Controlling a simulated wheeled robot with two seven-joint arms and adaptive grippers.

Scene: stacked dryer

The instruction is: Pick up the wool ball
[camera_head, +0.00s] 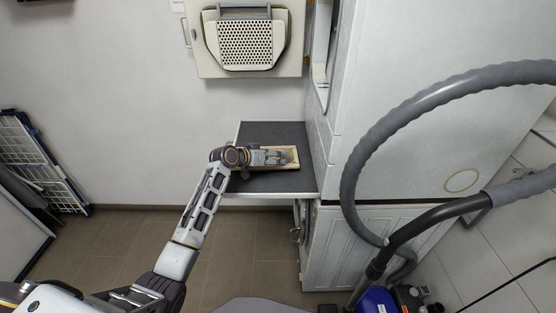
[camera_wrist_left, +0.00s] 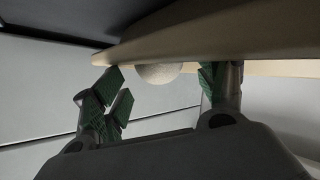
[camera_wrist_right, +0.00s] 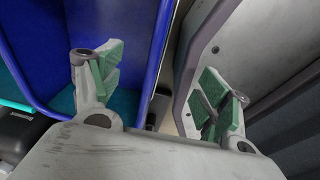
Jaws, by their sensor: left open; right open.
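The wool ball (camera_wrist_left: 158,73) is pale and round in the left wrist view. It shows between my left gripper's fingers, partly hidden by a light wooden tray's edge (camera_wrist_left: 240,35). My left gripper (camera_wrist_left: 162,85) is open, its fingers apart on either side of the ball; I cannot tell if they touch it. In the head view my left gripper (camera_head: 280,158) is over the wooden tray (camera_head: 294,150), and the ball cannot be made out there. My right gripper (camera_wrist_right: 163,80) is open and empty in its wrist view; it is not seen in the head view.
The tray rests on a dark shelf (camera_head: 270,132) beside the white stacked machines (camera_head: 410,110). A grey vacuum hose (camera_head: 375,150) and a blue vacuum (camera_head: 374,301) stand at the right. A drying rack (camera_head: 45,165) is at the far left. The floor (camera_head: 120,235) at left is mostly clear.

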